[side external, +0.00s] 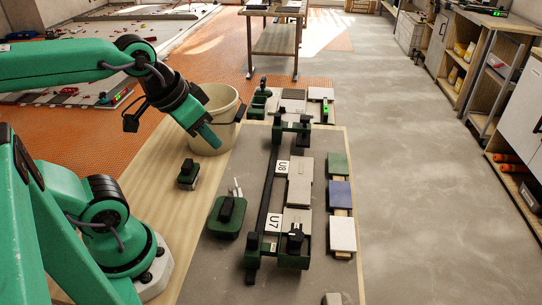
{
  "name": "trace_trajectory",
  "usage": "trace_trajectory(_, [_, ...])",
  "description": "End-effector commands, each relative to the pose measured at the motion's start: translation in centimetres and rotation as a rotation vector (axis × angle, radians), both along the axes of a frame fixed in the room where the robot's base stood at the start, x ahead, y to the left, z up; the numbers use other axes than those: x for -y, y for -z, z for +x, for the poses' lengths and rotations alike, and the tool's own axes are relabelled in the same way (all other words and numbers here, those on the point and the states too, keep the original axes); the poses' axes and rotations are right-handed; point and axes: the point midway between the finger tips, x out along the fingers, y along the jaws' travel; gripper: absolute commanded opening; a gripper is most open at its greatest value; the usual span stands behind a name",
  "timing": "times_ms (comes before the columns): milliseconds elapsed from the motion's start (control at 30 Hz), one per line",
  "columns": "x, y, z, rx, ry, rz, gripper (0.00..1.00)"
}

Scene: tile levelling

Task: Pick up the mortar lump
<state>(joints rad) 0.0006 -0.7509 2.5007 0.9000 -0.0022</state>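My gripper (208,138) points down and to the right in front of the cream bucket (222,102), overlapping its rim in the picture. Its fingertips merge into one green shape, so I cannot tell whether it is open or shut. I see nothing clearly held in it. No mortar lump can be made out for certain. The inside of the bucket is mostly hidden. A small pale grey-beige piece (333,298) lies at the bottom edge of the picture, partly cut off; I cannot tell what it is.
A dark green frame with a rail (269,190) holds grey tiles (299,190) beside labels U8 and U7. Green, blue (340,194) and white tiles lie to its right. A green block with a black handle (188,175) and a larger green tool (226,217) stand left of the frame.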

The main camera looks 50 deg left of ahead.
Motion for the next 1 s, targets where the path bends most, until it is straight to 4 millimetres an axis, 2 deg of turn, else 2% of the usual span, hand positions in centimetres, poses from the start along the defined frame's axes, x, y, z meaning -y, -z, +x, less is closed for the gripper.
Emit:
trace_trajectory(467, [-0.01,-0.01,0.02,0.0,0.002,0.001,0.25])
trace_trajectory(667, [-0.01,-0.01,0.02,0.0,0.002,0.001,0.59])
trace_trajectory(1000, [0.07,-0.02,0.12,-0.002,-0.001,-0.002,0.59])
